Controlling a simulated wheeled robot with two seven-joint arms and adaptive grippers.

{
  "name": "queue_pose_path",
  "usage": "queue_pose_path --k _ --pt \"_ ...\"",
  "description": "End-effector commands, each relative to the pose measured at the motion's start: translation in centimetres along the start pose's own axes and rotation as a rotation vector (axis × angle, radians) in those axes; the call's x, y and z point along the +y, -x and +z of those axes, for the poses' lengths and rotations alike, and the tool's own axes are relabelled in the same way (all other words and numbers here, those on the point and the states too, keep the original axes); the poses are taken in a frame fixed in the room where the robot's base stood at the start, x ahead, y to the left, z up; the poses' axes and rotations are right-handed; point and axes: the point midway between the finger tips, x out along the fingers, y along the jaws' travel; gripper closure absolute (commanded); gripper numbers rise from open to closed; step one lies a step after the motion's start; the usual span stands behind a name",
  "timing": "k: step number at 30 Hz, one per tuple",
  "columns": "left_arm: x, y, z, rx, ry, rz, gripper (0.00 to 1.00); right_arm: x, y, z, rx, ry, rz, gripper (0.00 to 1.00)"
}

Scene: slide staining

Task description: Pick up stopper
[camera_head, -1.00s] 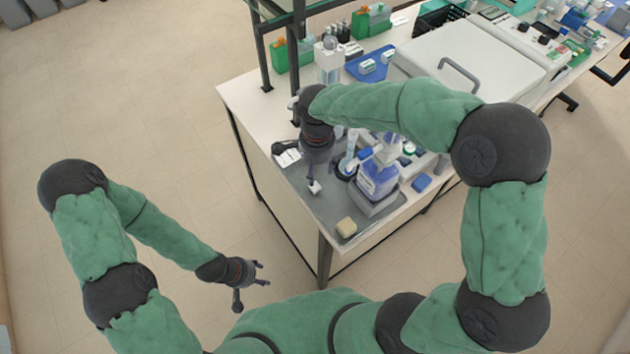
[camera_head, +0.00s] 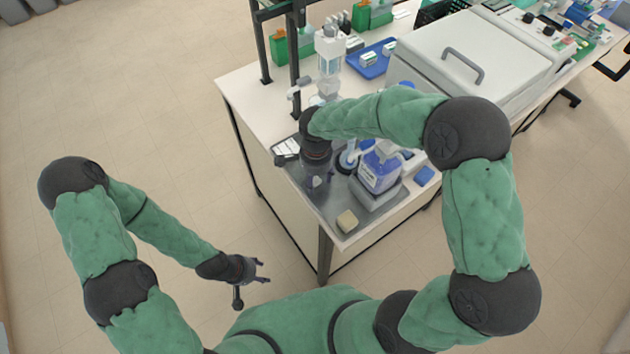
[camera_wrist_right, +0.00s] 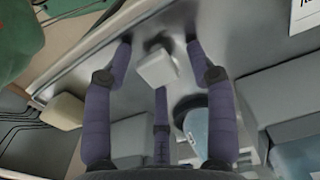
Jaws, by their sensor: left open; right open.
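The stopper appears to be the small white squarish piece (camera_wrist_right: 157,68) on the grey metal surface in the right wrist view, with a darker part behind it. My right gripper (camera_wrist_right: 160,48) is open around it, with a finger on each side and a third finger below it in the picture. I cannot tell whether any finger touches it. In the head view my right gripper (camera_head: 317,181) is low over the grey tray (camera_head: 326,208), and it mostly hides the stopper. My left gripper (camera_head: 259,272) is open and empty, off the table's front left side.
A beige block (camera_head: 347,221) lies near the tray's front corner; it also shows in the right wrist view (camera_wrist_right: 63,111). A bottle with bluish-purple contents (camera_head: 379,172) stands right of my right gripper. A dark frame post (camera_head: 295,75) rises behind. A large lidded machine (camera_head: 462,60) stands further right.

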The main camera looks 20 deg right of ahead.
Motion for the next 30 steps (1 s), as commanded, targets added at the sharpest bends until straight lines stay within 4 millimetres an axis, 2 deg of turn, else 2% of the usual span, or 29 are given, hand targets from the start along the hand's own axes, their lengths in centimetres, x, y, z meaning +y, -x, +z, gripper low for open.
queue_pose_path --k 1,2,3,6,19,23,30 --pt "0.0 0.0 0.0 0.0 0.0 0.0 0.48 0.0 0.1 0.0 0.0 0.0 0.0 0.43" --pt "0.0 0.0 0.0 0.0 0.0 0.0 0.48 0.0 0.1 0.0 0.0 0.0 0.0 0.49" --pt "0.0 0.0 0.0 0.0 0.0 0.0 0.48 0.0 0.1 0.0 0.0 0.0 0.0 0.6" --pt "0.0 0.0 0.0 0.0 0.0 0.0 0.48 0.0 0.1 0.0 0.0 0.001 0.0 0.79" --pt "0.1 0.2 0.0 0.0 0.0 0.0 0.48 0.0 0.6 0.0 0.001 0.001 -0.001 0.8" --pt "0.2 0.7 0.0 0.0 0.0 0.0 0.48 -0.1 2.5 0.0 0.002 0.002 -0.005 0.8" --pt "0.6 1.7 0.1 0.0 0.0 0.0 0.48 -0.1 7.1 0.0 0.002 0.001 -0.003 0.8"
